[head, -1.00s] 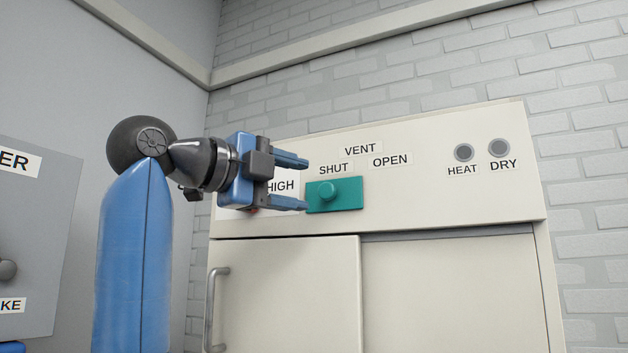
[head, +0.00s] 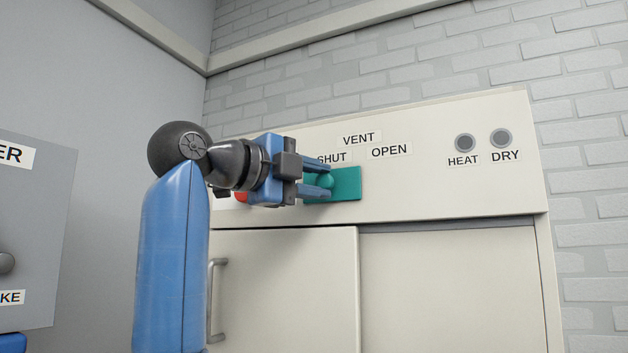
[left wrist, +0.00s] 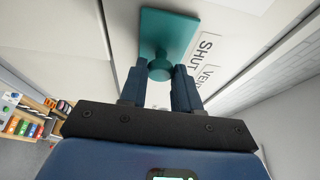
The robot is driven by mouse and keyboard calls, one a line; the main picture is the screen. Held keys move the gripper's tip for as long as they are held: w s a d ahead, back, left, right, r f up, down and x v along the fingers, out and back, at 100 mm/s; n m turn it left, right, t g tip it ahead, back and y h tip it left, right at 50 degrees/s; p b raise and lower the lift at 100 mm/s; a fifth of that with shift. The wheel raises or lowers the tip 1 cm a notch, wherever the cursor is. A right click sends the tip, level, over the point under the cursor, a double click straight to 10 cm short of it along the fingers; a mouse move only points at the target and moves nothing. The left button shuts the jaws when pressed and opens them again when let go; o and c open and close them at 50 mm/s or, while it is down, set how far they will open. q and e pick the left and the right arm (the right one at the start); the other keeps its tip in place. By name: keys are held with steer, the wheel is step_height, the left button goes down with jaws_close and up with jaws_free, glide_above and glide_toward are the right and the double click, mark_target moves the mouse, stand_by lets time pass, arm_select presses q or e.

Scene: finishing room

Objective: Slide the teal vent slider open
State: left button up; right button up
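The teal vent slider (head: 347,184) is a flat plate with a round knob (head: 327,181), on the cream panel below the VENT label. The knob sits below the SHUT label (head: 333,157), left of the OPEN label (head: 389,151). My left gripper (head: 318,180) has its two fingers closed in on the knob, one above and one below. In the left wrist view the slider plate (left wrist: 170,30) lies beyond the fingertips (left wrist: 160,72), and the knob is between them. My right gripper is in neither view.
HEAT (head: 465,143) and DRY (head: 501,138) buttons are on the panel's right. A cabinet door with a metal handle (head: 216,300) is below. A grey box (head: 35,235) is on the left wall. The panel right of the slider is clear.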

arm_select(q)
steer(key=shift+f, duration=0.1)
jaws_close()
